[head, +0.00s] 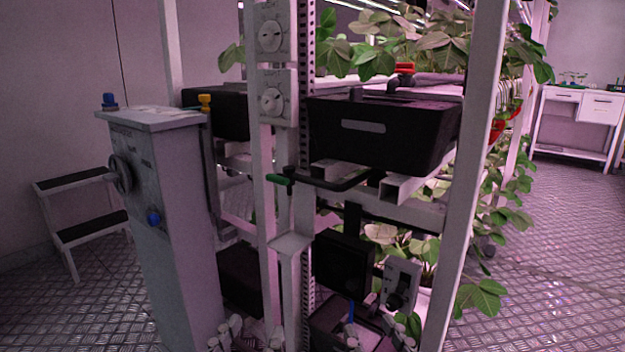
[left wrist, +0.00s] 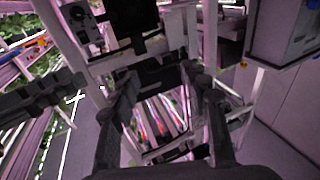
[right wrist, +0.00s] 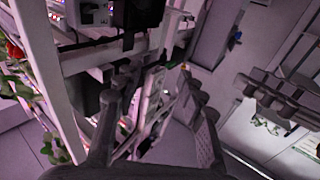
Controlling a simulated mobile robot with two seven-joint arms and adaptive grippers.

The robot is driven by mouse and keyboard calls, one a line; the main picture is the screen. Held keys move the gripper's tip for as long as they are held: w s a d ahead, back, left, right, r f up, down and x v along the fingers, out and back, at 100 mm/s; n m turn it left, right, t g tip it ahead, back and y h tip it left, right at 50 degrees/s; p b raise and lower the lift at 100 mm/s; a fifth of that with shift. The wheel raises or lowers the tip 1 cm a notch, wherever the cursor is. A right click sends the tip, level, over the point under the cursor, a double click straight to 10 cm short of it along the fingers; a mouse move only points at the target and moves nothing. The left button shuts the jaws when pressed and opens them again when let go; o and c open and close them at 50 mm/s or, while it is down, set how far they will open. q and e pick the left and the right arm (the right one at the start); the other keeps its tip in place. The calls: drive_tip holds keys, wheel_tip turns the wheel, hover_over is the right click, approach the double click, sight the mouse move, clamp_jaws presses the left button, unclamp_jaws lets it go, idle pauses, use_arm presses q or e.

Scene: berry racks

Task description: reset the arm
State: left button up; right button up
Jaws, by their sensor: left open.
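My left gripper (head: 248,338) shows only as grey fingertips at the bottom edge of the head view, in front of the rack's foot. In the left wrist view my left gripper (left wrist: 166,95) has its two dark fingers spread, with nothing between them. My right gripper (head: 378,342) shows as small grey tips at the bottom edge, right of the rack post. In the right wrist view my right gripper (right wrist: 155,98) has its fingers apart and empty. Most of both arms is out of the head view.
A rack with a black trough (head: 385,148), a green-handled lever (head: 281,180) and leafy plants stands close ahead. A grey pedestal (head: 165,215) with a handwheel stands left, before a step stool (head: 80,208). A white table (head: 580,108) stands far right. Right floor is clear.

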use_arm(q)
drive_tip(key=a+f+g+y+p, duration=0.2)
drive_tip(key=a+f+g, duration=0.1)
drive_tip(key=f, duration=0.4)
drive_tip(key=a+f+g+y+p, duration=0.2)
drive_tip(key=a+f+g+p, duration=0.15)
drive_tip(key=f, duration=0.45)
use_arm(e)
drive_tip(key=d+f+g+h, duration=0.2)
drive_tip(key=d+f+g, duration=0.1)
drive_tip(key=f, duration=0.5)
drive_tip(key=d+f+g+h, duration=0.2)
drive_tip(key=d+f+g, duration=0.15)
drive_tip(key=f, duration=0.35)
use_arm(q)
drive_tip(key=s+a+f+n+g+y+p, duration=0.2)
drive_tip(key=s+a+f+g, duration=0.6)
drive_tip(key=s+a+f, duration=0.4)
drive_tip(key=shift+s+f+y+p, duration=0.5)
drive_tip(key=shift+y+p, duration=0.2)
drive_tip(key=shift+y, duration=0.1)
use_arm(e)
drive_tip(key=s+d+f+m+g+h, duration=0.2)
drive_tip(key=s+d+f+g, duration=0.6)
drive_tip(key=s+d+f, duration=0.4)
drive_tip(key=shift+s+f+h, duration=0.45)
drive_tip(key=shift+f+h, duration=0.05)
drive_tip(key=shift+h, duration=0.3)
use_arm(q)
drive_tip(key=shift+w, duration=0.1)
